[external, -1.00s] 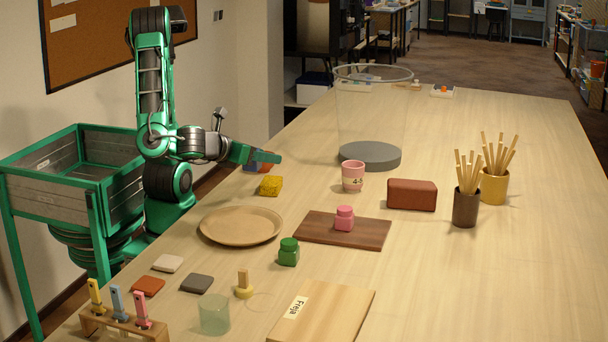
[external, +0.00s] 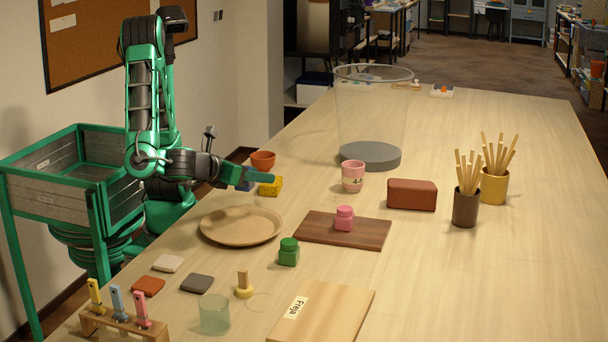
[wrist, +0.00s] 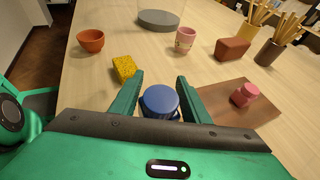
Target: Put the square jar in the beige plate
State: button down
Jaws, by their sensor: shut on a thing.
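My gripper (external: 258,179) is shut on a blue jar (wrist: 160,101), whose round lid shows between the fingers in the wrist view. In the external view the blue jar (external: 245,186) is mostly hidden behind the fingers. The beige plate (external: 241,226) lies empty on the table, nearer the external camera than my gripper. A green square jar (external: 288,252) stands just right of the plate's near side. A pink square jar (external: 344,218) stands on a dark board (external: 370,234) right of the plate; it also shows in the wrist view (wrist: 245,94).
A yellow sponge (external: 270,187) lies beside my gripper, with a terracotta bowl (external: 263,160) behind it. A pink cup (external: 353,176), a red-brown block (external: 411,194) and a tall clear cylinder (external: 372,110) stand farther right. Small tiles (external: 196,284) lie in front of the plate.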

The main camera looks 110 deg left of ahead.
send_over(251, 224)
jog(key=f, duration=0.4)
jog(key=shift+w+a, duration=0.25)
jog(key=shift+f, duration=1.95)
jog(key=c, duration=1)
grip_release()
jog(key=shift+f, duration=0.1)
jog(key=shift+s+d+r, duration=0.15)
jog(key=shift+d+r, duration=0.1)
jog(key=shift+d, duration=0.05)
jog(key=v, duration=1.1)
jog(key=shift+d+r, duration=0.1)
